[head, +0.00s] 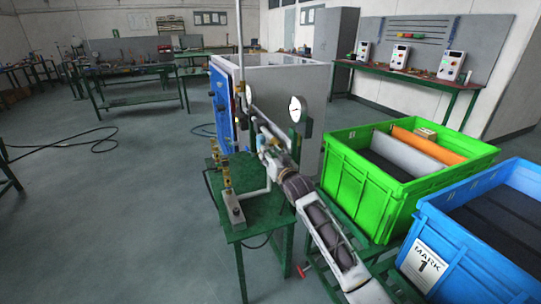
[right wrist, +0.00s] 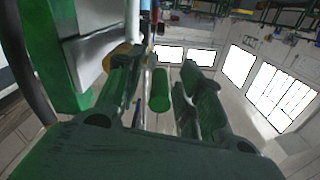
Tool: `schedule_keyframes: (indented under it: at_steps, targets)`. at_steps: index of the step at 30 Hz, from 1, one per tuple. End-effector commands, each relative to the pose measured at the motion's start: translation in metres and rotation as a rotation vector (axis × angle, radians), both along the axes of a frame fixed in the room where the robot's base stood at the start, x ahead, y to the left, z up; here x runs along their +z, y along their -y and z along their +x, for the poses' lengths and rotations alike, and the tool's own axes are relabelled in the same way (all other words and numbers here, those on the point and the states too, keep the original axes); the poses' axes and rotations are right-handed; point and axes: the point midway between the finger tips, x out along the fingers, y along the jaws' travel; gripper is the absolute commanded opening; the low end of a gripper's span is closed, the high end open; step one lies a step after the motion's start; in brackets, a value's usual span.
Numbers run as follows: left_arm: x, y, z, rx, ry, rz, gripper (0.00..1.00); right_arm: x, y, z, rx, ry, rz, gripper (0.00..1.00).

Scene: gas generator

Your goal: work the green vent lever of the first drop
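The gas generator is a grey cabinet with a blue front panel (head: 222,105), with pipes and gauges beside a green stand. My right arm reaches up from the bottom right, and its gripper (head: 270,148) is at the pipework below the round gauge (head: 297,109). In the right wrist view the right gripper (right wrist: 160,95) has its two fingers apart. A green rounded handle, which looks like the vent lever (right wrist: 159,90), shows in the gap between them, with space on both sides. In the head view the lever is not clear behind the gripper. My left gripper is not in view.
A green table (head: 258,215) carries brass fittings (head: 227,178) on its left. A green crate (head: 345,185) and a blue crate (head: 480,262) stand to the right, close to my arm. Open floor (head: 110,210) lies to the left.

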Motion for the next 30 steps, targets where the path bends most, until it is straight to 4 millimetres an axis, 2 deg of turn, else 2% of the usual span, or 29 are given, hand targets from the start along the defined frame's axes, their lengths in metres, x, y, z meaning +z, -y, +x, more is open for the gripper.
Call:
schedule_keyframes:
  at_steps: [2,9,11,30]
  targets:
    - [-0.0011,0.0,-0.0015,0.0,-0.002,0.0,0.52,0.0,-0.0001,-0.0001,0.0,0.0,0.0,0.36]
    - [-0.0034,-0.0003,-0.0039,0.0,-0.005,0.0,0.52,0.0,-0.0001,-0.0001,0.0,0.0,0.0,0.05]
    - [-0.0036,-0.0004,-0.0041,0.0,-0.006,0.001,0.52,0.0,-0.0001,-0.0001,0.0,0.0,0.0,0.0]
    - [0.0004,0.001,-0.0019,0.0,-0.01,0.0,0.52,-0.0018,-0.0001,-0.0001,0.0,0.013,0.004,0.0]
